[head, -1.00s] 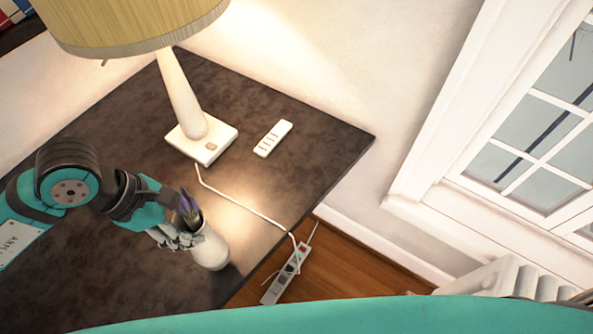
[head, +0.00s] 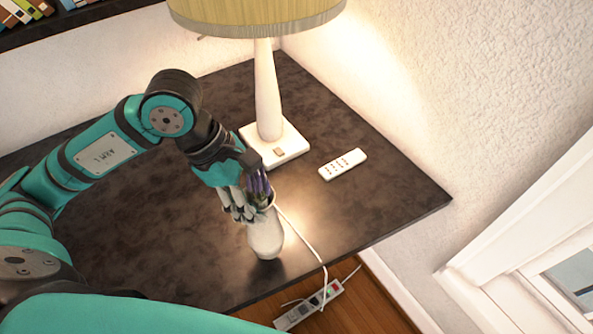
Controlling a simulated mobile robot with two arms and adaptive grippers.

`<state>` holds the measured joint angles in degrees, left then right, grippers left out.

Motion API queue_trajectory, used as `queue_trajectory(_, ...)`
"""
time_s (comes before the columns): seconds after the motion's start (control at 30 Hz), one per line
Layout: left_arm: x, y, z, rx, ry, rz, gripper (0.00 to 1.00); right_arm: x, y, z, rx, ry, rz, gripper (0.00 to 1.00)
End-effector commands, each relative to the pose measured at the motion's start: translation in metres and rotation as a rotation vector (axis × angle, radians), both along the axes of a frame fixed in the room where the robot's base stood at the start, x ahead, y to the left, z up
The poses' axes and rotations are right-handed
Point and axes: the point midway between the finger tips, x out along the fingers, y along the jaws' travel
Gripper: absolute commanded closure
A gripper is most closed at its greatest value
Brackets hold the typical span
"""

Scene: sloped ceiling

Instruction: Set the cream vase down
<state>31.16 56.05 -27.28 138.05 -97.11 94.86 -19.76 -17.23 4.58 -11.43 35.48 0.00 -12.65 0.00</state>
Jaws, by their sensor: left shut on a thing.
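The cream vase (head: 266,238) is upright at the dark table (head: 345,215), near its front edge, with purple flowers (head: 260,187) at its mouth. I cannot tell whether its base touches the tabletop. My left gripper (head: 246,208) is shut on the vase near its neck, from the left side. The fingers hide part of the neck. My right gripper is not in view.
A lamp (head: 267,95) with a yellowish shade stands behind the vase. A white remote (head: 342,164) lies to the right. A white cord (head: 303,238) runs beside the vase to a power strip (head: 310,305) on the floor. The tabletop's left part is clear.

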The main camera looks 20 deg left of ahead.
Motion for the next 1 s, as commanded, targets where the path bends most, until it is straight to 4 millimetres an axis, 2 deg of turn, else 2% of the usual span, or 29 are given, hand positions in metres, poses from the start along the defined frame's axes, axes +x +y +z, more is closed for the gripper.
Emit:
queue_trajectory(0.17,0.023,-0.008,0.002,-0.004,0.0,0.0,1.0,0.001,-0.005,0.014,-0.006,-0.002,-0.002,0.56)
queue_trajectory(0.5,0.091,-0.03,-0.003,-0.002,0.002,-0.001,1.0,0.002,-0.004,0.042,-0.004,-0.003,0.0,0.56)
queue_trajectory(0.6,0.105,-0.034,-0.006,-0.002,0.0,0.0,1.0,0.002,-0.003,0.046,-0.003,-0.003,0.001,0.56)
queue_trajectory(0.77,0.114,-0.036,-0.011,0.0,0.0,-0.001,1.0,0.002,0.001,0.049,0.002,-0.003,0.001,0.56)
queue_trajectory(1.0,0.113,-0.037,-0.039,-0.001,0.004,-0.001,1.0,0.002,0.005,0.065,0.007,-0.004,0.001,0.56)
